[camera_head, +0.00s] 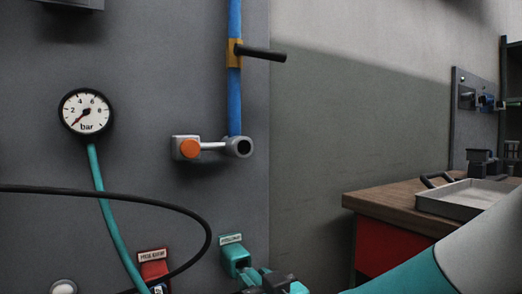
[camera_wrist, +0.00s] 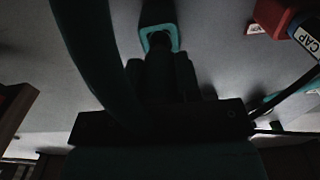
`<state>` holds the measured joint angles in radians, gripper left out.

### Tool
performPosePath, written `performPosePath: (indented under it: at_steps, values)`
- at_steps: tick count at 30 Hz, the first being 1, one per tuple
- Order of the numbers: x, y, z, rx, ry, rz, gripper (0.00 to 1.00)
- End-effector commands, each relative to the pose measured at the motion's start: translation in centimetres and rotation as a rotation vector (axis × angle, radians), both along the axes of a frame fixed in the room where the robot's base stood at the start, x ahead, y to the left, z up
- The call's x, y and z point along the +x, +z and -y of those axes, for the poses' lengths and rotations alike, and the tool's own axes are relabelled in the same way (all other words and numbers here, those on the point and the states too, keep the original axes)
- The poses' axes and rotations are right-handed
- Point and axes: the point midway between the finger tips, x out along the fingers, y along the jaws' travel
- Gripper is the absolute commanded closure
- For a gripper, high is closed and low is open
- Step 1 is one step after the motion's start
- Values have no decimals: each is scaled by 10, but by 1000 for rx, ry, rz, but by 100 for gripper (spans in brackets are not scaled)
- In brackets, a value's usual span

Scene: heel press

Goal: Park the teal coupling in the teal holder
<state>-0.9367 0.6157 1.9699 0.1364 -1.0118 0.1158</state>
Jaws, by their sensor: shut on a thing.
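The teal holder (camera_head: 236,258), with a small label above it, is on the grey panel low in the head view. In the wrist view its teal rim (camera_wrist: 174,43) shows just beyond my fingertips. My gripper (camera_wrist: 160,62) is shut on a dark-looking piece, taken as the coupling, lined up with the holder opening. The piece is mostly hidden by the fingers, and its colour and how far it sits inside the holder cannot be told. In the head view my gripper (camera_head: 262,277) is at the bottom edge, close below and right of the holder.
A teal hose (camera_head: 98,175) hangs from the gauge (camera_head: 87,112). A black cable (camera_head: 110,192) loops across the panel. A workbench (camera_head: 375,202) stands right.

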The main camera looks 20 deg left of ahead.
Motion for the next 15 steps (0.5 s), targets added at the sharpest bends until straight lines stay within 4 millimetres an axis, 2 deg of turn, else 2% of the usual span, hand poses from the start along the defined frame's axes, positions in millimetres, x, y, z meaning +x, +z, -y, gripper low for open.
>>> performPosePath:
  at_steps: [15]
  values:
    - [5, 0, -6, 1, 0, -1, 100]
